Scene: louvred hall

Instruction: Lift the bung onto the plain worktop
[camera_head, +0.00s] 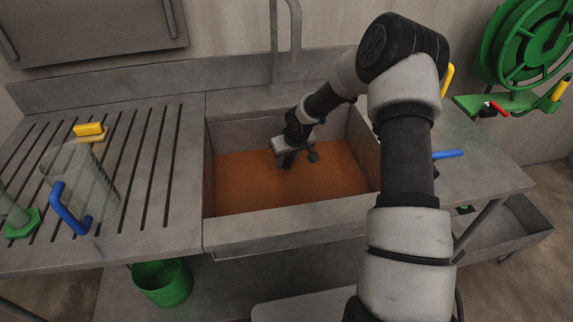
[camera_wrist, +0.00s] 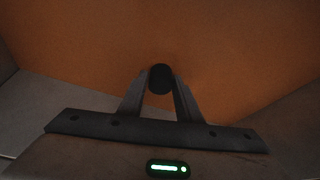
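The bung (camera_wrist: 160,78) is a black, round piece between my fingertips in the wrist view. My gripper (camera_wrist: 161,85) has a finger against each side of it and looks shut on it. In the head view my gripper (camera_head: 287,163) points down inside the sink, over the orange-brown liquid (camera_head: 250,185); the bung cannot be made out clearly there. The liquid hides the sink floor and any drain. The plain worktop (camera_head: 485,180) is the smooth grey surface right of the sink, partly behind my arm.
The slotted drainer (camera_head: 150,200) left of the sink bears a clear jug (camera_head: 85,180) with a blue handle and a yellow sponge (camera_head: 90,130). A tap (camera_head: 274,45) rises behind the sink. A blue lever (camera_head: 447,154) and a green hose reel (camera_head: 530,45) are at the right. A green bucket (camera_head: 163,285) stands below.

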